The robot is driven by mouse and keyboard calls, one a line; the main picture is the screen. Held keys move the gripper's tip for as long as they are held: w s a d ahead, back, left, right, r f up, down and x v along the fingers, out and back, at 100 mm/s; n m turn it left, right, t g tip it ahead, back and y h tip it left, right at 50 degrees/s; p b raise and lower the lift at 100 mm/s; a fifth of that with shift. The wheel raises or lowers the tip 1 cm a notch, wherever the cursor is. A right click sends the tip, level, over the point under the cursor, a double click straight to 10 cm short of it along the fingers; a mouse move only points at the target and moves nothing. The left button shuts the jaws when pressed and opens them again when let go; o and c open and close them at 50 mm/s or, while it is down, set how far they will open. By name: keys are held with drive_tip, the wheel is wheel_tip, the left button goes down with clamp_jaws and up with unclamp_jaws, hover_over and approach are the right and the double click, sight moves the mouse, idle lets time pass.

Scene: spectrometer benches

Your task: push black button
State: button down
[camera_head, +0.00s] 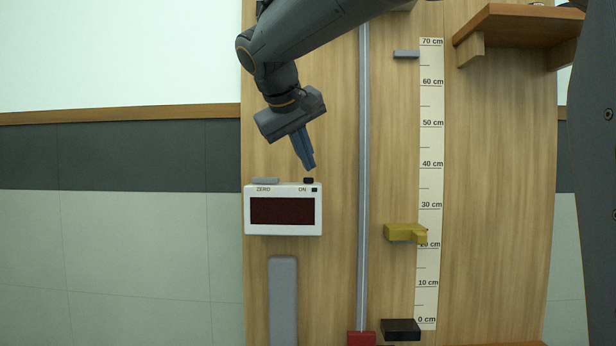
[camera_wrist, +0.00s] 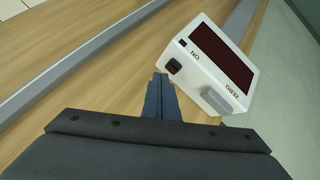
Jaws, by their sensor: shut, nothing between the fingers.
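The black button (camera_head: 308,181) sits on the top right of a white box (camera_head: 283,230) with a dark red display, beside the label ON. In the wrist view the black button (camera_wrist: 174,66) shows on the edge of the white box (camera_wrist: 190,82). My gripper (camera_head: 311,167) is shut and empty, pointing down just above the black button, with a small gap in the head view. In the wrist view my gripper's fingertips (camera_wrist: 160,78) appear close beside the button; whether they touch it cannot be told there.
A grey bar button (camera_head: 265,181) marked ZERO is on the box's top left. A vertical metal rail (camera_head: 364,150) and a centimetre scale (camera_head: 431,180) stand to the right. A yellow block (camera_head: 402,232) and a wooden shelf (camera_head: 520,22) are further right.

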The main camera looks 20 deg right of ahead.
wheel_tip(320, 180, up, 6)
drive_tip(key=p, duration=0.5)
idle(0.4)
